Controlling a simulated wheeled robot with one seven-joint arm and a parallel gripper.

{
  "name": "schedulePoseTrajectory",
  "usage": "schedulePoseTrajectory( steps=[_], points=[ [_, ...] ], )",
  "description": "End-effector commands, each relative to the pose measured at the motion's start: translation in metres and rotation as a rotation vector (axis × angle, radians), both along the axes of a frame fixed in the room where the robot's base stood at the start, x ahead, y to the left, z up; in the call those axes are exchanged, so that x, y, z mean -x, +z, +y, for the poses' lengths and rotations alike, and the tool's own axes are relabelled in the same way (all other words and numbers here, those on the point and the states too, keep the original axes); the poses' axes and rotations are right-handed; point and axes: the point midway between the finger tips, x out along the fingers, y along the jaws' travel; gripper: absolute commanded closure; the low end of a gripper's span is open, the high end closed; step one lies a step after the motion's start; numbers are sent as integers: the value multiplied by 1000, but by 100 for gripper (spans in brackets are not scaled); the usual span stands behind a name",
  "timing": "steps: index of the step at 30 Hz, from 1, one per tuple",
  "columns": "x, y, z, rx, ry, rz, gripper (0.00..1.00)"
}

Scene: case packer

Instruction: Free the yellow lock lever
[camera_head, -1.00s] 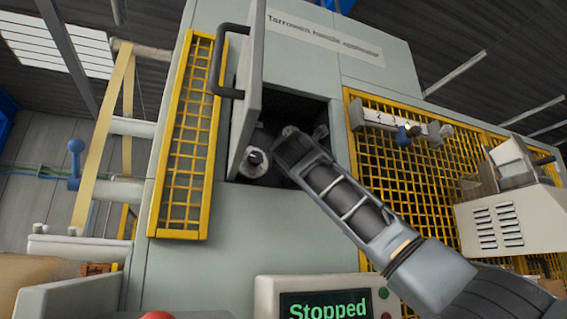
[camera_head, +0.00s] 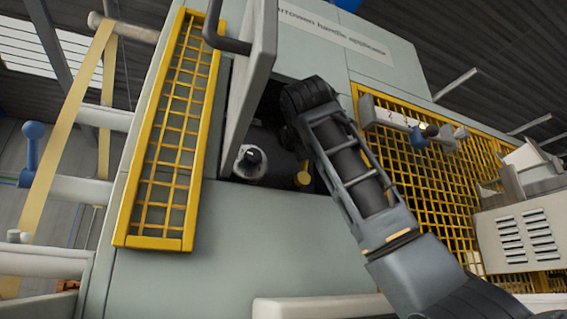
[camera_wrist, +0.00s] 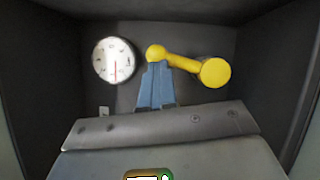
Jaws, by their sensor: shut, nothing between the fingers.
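The yellow lock lever (camera_wrist: 180,62) is inside a dark compartment in the wrist view. Its round hub (camera_wrist: 215,73) is at the right, and its arm runs left and slightly up to a ball knob. My gripper (camera_wrist: 157,66) is shut and empty, with its blue-grey fingertips just below the knob in the picture. I cannot tell whether they touch it. In the head view, a yellow end of the lever (camera_head: 303,176) shows in the opening, beside my arm. My fingers are hidden there behind my own arm.
A round white dial (camera_wrist: 115,60) is on the compartment's back wall, left of the lever. In the head view, the open grey door (camera_head: 250,75) with a dark handle stands left of the opening. Yellow mesh guards (camera_head: 180,130) flank it. The compartment walls are close around my gripper.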

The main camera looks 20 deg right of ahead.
Motion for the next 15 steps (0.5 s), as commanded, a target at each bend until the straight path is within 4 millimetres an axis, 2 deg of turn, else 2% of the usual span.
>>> schedulePoseTrajectory(
  steps=[3,15],
  points=[
    [3,1,-4,-58,1,8,100],
    [6,1,-10,-51,1,7,100]
  ],
)
